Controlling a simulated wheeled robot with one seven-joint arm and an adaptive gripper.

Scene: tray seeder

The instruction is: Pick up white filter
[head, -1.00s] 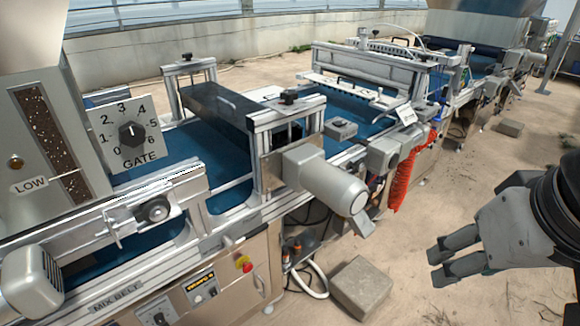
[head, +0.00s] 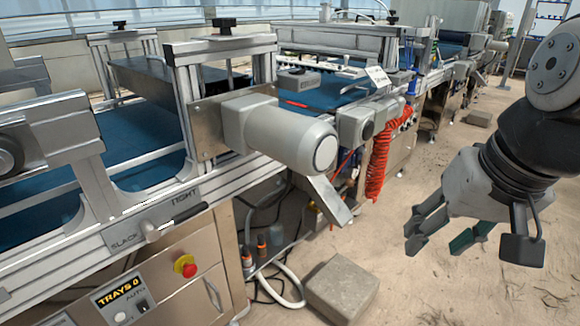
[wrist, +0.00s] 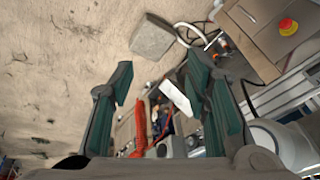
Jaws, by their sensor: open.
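I cannot make out a white filter for certain in either view. Below the machine, a small grey cup-shaped part (head: 283,232) stands beside orange-topped fittings (head: 261,243); I cannot tell whether it is the filter. My gripper (head: 466,240) is open and empty in the head view, hanging over the sandy floor right of the machine. In the wrist view my gripper (wrist: 160,92) has its fingers wide apart, with a pale flat strip behind them, apart from the fingers and unclear in kind.
The seeder's conveyor (head: 145,135) runs along the left. A motor (head: 285,138) and metal chute (head: 328,200) jut out from its side. A red coiled hose (head: 379,160) hangs farther back. A concrete block (head: 340,288) lies on the floor. Open sand lies right of the machine.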

